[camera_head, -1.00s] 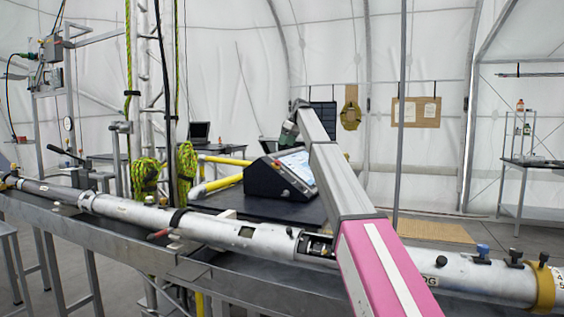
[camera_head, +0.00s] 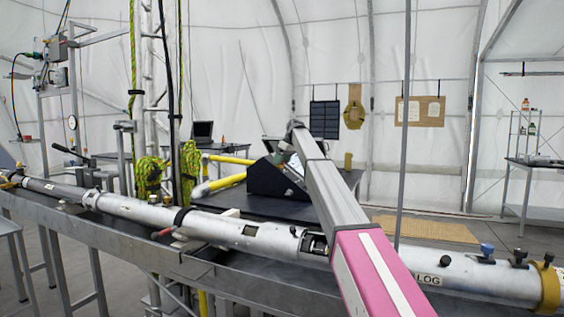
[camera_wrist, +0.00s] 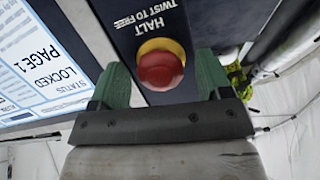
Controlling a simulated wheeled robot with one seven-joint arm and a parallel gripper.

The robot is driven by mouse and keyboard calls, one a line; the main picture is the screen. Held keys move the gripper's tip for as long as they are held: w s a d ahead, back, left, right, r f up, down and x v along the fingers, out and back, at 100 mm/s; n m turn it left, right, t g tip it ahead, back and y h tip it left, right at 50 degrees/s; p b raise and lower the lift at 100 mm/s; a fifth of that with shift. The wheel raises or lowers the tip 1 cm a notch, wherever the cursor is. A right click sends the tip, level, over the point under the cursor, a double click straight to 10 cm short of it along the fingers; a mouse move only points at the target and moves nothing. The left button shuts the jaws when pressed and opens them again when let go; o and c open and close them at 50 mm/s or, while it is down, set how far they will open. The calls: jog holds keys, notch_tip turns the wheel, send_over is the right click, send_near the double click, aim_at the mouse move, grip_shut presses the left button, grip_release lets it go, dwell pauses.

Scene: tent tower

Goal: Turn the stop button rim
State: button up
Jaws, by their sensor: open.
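The stop button is a round red knob (camera_wrist: 161,69) on a yellow ring, set in a dark panel under white letters "HALT TWIST TO FREE". It is in the upper middle of the wrist view. My gripper (camera_wrist: 161,76) is open, with one green finger to the left of the knob and one to the right. Whether either finger touches the rim, I cannot tell. In the head view the dark console (camera_head: 268,181) stands on the black bench top, its sloped face largely behind my arm.
A screen (camera_wrist: 40,62) reading "LOCKED" lies left of the button in the wrist view. A long metal tube (camera_head: 220,228) runs across the front bench below my arm. Yellow pipes (camera_head: 225,182) and coiled green rope (camera_head: 190,165) are left of the console.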

jog(key=c, duration=0.9)
jog(key=shift+c, duration=0.2)
jog(key=shift+m, duration=0.4)
jog(key=shift+m+g+y, duration=0.3)
jog(key=shift+m, duration=2.6)
jog(key=shift+g+y, duration=0.3)
